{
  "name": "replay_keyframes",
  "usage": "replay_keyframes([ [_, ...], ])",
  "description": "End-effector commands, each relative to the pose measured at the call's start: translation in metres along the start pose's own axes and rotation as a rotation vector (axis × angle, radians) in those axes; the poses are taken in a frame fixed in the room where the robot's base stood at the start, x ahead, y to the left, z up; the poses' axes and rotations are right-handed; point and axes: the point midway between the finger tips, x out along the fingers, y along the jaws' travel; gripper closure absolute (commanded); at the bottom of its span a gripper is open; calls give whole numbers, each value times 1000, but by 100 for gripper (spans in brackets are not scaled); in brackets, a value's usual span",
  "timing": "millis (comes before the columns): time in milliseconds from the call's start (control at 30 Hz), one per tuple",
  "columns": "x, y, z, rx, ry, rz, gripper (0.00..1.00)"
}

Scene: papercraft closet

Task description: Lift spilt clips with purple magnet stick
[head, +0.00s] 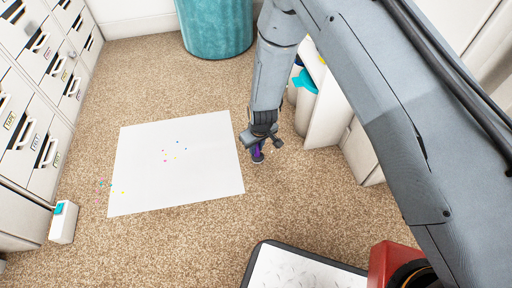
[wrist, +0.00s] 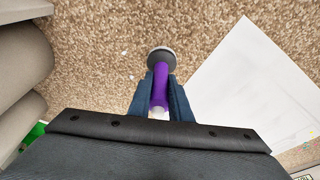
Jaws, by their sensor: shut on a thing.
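My gripper (head: 259,140) is shut on the purple magnet stick (wrist: 162,85), whose shaft runs between the two blue fingers in the wrist view. The stick ends in a round dark grey head (wrist: 161,57), pointing down over the carpet. In the head view the purple stick (head: 257,151) shows just right of a white sheet (head: 200,190). No clips can be made out on the stick's head.
Drawer cabinets (head: 45,125) line the left, with a small white box (head: 63,225) before them. A teal bin (head: 214,28) stands at the back. White containers (head: 303,98) stand right of my gripper. A dark-rimmed tray (head: 300,272) lies in front. Small pale specks (wrist: 124,80) lie on the carpet.

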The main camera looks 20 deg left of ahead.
Motion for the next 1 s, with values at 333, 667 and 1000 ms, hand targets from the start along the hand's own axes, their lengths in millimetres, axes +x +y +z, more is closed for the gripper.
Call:
replay_keyframes([
  [333, -29, 1, -6, 1, 2, 1, 100],
  [667, -58, 2, -12, 0, 2, 0, 100],
  [1000, -86, 2, -17, 0, 1, 0, 100],
])
